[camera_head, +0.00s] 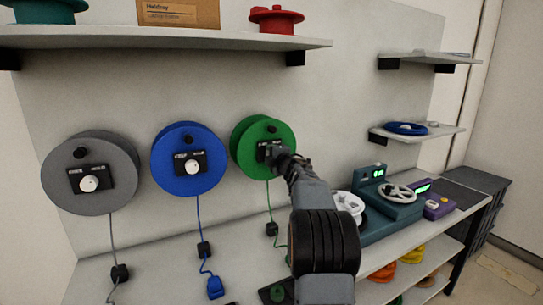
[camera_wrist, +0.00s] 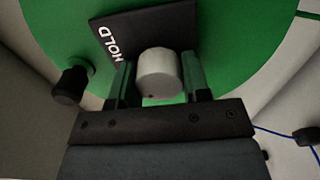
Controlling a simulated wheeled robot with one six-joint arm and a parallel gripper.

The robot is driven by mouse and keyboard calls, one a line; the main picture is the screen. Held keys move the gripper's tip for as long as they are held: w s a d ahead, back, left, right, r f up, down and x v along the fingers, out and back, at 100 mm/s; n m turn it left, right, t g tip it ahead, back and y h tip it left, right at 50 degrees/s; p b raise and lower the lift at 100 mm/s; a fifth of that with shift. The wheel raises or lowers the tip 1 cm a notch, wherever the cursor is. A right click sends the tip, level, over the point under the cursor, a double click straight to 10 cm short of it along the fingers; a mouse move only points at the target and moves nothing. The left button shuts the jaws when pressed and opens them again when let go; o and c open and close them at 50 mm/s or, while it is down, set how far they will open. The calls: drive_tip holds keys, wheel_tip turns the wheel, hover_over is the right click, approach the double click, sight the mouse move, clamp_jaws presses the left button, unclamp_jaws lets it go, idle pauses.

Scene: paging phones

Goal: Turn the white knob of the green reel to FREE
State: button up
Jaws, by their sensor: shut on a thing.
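The green reel (camera_head: 247,134) hangs on the wall panel, the rightmost of three reels; its green face (camera_wrist: 250,25) fills much of the wrist view. Its white knob (camera_wrist: 158,72) sits at a black plate (camera_wrist: 160,28) on which the word HOLD is readable; no other word on it shows in the wrist view. My gripper (camera_wrist: 158,84) is shut on the white knob, one finger on each side. In the head view my gripper (camera_head: 272,156) reaches the reel's plate and hides the knob. The knob's small dark mark shows at its lower edge in the wrist view.
A grey reel (camera_head: 90,200) and a blue reel (camera_head: 188,140) hang to the left, with cords below. A shelf (camera_head: 160,40) runs above. A teal device (camera_head: 395,210) and a white spool (camera_head: 347,204) stand on the bench at right. A black crank handle (camera_wrist: 71,84) juts out near my gripper.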

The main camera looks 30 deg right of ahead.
drive_tip(key=o, duration=0.9)
drive_tip(key=shift+s, duration=0.1)
drive_tip(key=s, duration=0.4)
drive_tip(key=s+a+b, duration=0.1)
drive_tip(key=s, duration=0.4)
drive_tip(key=s+a+b, duration=0.1)
drive_tip(key=s, duration=0.3)
drive_tip(key=shift+s, duration=0.25)
drive_tip(key=shift+d, duration=0.1)
